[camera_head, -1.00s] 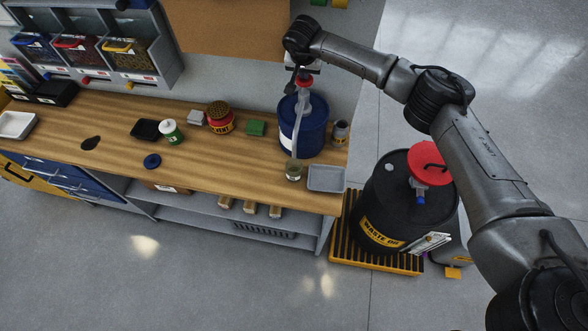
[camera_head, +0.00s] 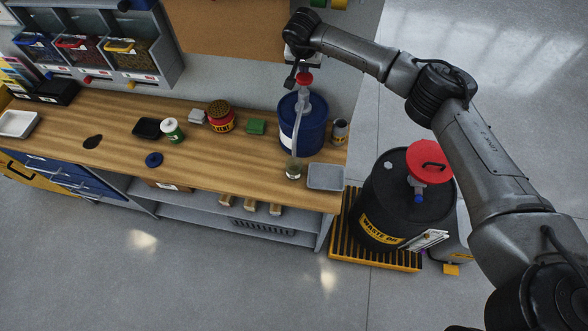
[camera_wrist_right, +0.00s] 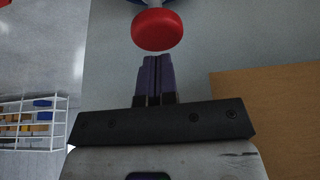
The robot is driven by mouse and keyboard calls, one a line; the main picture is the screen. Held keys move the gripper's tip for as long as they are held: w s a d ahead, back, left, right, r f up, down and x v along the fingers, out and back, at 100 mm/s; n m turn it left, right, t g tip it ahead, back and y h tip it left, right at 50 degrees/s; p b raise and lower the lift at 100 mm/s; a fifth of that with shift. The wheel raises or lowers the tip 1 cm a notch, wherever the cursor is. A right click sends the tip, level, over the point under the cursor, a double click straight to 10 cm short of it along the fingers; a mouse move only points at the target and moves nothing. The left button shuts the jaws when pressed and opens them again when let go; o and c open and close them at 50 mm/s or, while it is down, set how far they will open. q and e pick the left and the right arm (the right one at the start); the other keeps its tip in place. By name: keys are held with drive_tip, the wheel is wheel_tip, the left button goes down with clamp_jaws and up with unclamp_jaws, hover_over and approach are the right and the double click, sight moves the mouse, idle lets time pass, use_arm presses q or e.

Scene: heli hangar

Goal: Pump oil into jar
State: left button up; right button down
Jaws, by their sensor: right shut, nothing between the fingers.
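The blue oil drum (camera_head: 300,131) stands upright on the bench with a grey pump and a red pump knob (camera_head: 304,78) on top. The knob also shows in the right wrist view (camera_wrist_right: 157,29). The pump's pale spout runs down to a small glass jar (camera_head: 293,169) at the bench's front edge; its fill level is too small to tell. My right gripper (camera_head: 290,83) is beside and just above the knob. In the right wrist view its fingers (camera_wrist_right: 154,78) are shut and empty, with the knob beyond their tips. My left gripper is not in view.
A grey tray (camera_head: 325,178) lies right of the jar. A small can (camera_head: 339,131) stands right of the drum. A green-and-white can (camera_head: 172,131) and a red solvent can (camera_head: 221,118) stand to the left. A black waste oil drum (camera_head: 400,205) stands on the floor at right.

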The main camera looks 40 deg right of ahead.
sight(305, 76)
drive_tip(key=shift+f, duration=0.3)
drive_tip(key=shift+f+b, duration=0.25)
drive_tip(key=shift+b, duration=0.05)
drive_tip(key=shift+f+b, duration=0.6)
drive_tip(key=shift+f, duration=0.55)
drive_tip(key=shift+f+b, duration=0.6)
drive_tip(key=shift+f, duration=0.6)
drive_tip(key=shift+r, duration=0.15)
drive_tip(key=shift+r+p, duration=0.7)
drive_tip(key=shift+r, duration=0.2)
drive_tip(key=shift+r+p, duration=1.2)
drive_tip(key=shift+r, duration=0.6)
